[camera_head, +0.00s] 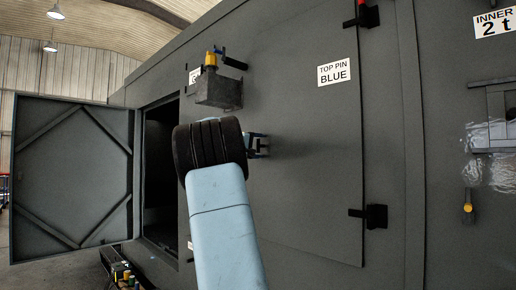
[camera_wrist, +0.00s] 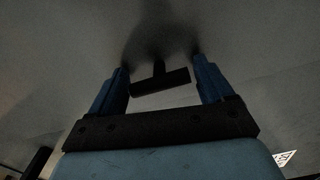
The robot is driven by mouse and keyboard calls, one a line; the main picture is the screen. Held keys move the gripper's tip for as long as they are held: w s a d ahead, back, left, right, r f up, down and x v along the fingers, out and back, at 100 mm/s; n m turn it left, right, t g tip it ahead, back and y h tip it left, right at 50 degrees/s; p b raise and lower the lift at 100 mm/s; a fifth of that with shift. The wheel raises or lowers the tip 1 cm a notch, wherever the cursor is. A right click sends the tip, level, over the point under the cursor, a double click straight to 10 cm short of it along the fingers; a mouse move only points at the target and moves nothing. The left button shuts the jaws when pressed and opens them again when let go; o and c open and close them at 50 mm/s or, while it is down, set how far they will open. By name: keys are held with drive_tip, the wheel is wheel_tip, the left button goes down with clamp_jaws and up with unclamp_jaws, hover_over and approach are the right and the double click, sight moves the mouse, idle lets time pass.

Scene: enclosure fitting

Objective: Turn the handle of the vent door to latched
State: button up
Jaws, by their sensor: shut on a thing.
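The closed dark grey vent door (camera_head: 305,200) fills the middle of the head view. Its handle (camera_wrist: 160,82), a black T-shaped bar on a short stem, shows between my fingers in the wrist view. The bar lies roughly crosswise, its right end a little higher in the picture. My gripper (camera_head: 258,145) is at the door face, and its two blue fingers also show in the wrist view (camera_wrist: 162,75). In the head view my wrist and arm hide most of the handle.
A grey box (camera_head: 218,92) with a yellow and blue fitting sticks out just above my wrist. Black hinges (camera_head: 375,216) and a sign (camera_head: 338,72) are on the right. Another door (camera_head: 70,175) stands wide open at left beside a dark opening.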

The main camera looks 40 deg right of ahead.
drive_tip(key=shift+w+a+r, duration=0.1)
drive_tip(key=o, duration=0.8)
drive_tip(key=a, duration=0.9)
drive_tip(key=s+a, duration=0.1)
drive_tip(key=a, duration=0.3)
drive_tip(key=shift+a, duration=0.35)
drive_tip(key=shift+s, duration=0.1)
